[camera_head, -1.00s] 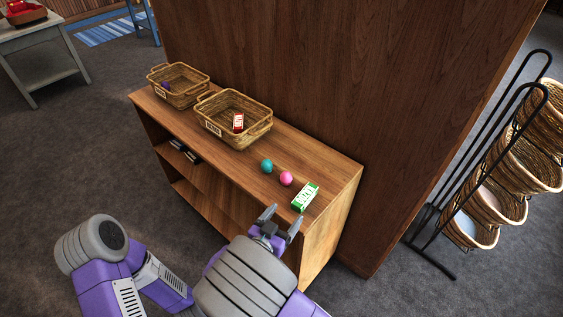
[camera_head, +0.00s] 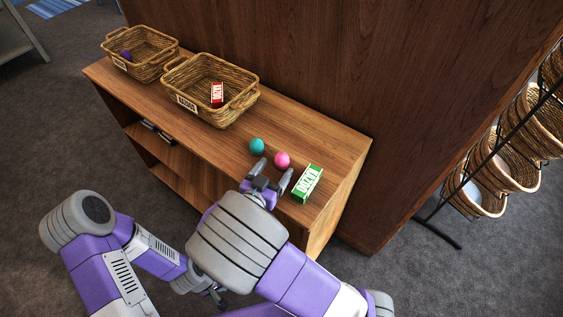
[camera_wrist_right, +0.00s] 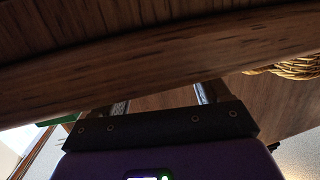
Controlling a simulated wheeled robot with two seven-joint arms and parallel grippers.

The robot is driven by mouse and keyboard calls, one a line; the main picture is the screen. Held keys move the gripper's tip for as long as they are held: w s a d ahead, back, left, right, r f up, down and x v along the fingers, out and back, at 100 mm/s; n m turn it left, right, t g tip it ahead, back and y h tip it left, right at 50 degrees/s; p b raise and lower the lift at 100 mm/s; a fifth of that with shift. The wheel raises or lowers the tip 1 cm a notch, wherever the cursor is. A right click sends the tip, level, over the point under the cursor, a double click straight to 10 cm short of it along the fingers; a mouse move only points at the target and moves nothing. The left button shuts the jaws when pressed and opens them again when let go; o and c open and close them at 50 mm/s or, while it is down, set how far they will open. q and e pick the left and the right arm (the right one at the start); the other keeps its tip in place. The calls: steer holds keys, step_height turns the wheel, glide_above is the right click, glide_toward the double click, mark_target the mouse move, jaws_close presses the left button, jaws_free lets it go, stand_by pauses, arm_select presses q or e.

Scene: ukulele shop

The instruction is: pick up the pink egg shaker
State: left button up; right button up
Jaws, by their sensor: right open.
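The pink egg shaker (camera_head: 282,159) rests on the top of the wooden shelf unit (camera_head: 318,130), near its right end. A teal egg shaker (camera_head: 257,146) lies just left of it, and a green and white box (camera_head: 307,184) lies to its right. My right gripper (camera_head: 273,178) is open and empty at the shelf's front edge, its fingertips just in front of the pink egg. In the right wrist view its fingers (camera_wrist_right: 162,100) are apart with brown wood beyond; the pink egg does not show there. My left gripper (camera_head: 217,296) is low in the head view, small and partly hidden.
Two wicker baskets stand on the shelf: a near one (camera_head: 180,92) holding a red box (camera_head: 217,94), and a far one (camera_head: 112,46) holding a purple item (camera_head: 126,55). A wooden panel (camera_head: 340,60) rises behind. A basket rack (camera_head: 500,165) stands at right.

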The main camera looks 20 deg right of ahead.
mark_target(279, 166)
steer(key=b+x, duration=0.1)
steer(key=x, duration=0.3)
steer(key=shift+s+d+f, duration=0.1)
steer(key=shift+s+d, duration=0.05)
steer(key=shift+w+d+b, duration=0.25)
steer(key=shift+w+b, duration=0.05)
steer(key=c, duration=1.1)
